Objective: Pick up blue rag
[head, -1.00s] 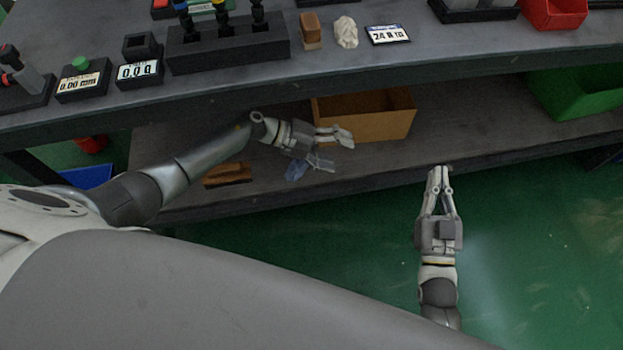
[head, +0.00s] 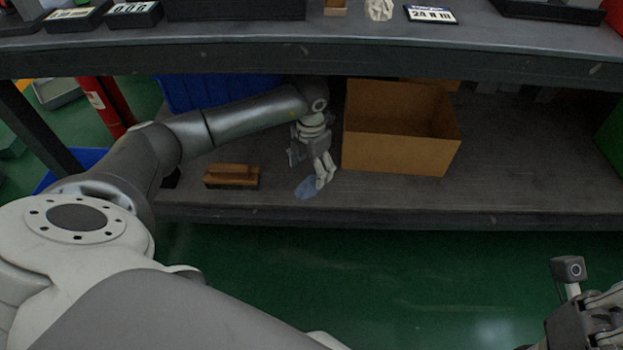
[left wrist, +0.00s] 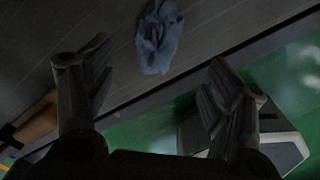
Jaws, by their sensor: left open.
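The blue rag (head: 306,188) lies crumpled on the lower shelf (head: 420,200), near its front edge. My left gripper (head: 318,182) reaches in under the worktop and points down beside the rag, which shows just left of the fingertips. In the left wrist view, the rag (left wrist: 158,37) lies beyond and between the two spread fingers of the left gripper (left wrist: 155,85), not touched by either. The left gripper is open and empty. My right gripper (head: 590,310) is partly cut off at the lower right, away from the shelf; its fingers do not show clearly.
A cardboard box (head: 395,150) stands right of the left gripper. A wooden brush-like block (head: 232,177) lies to its left. A blue crate (head: 205,92) is behind the arm. The worktop edge (head: 300,60) runs above. Shelf to the right of the box is mostly clear.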

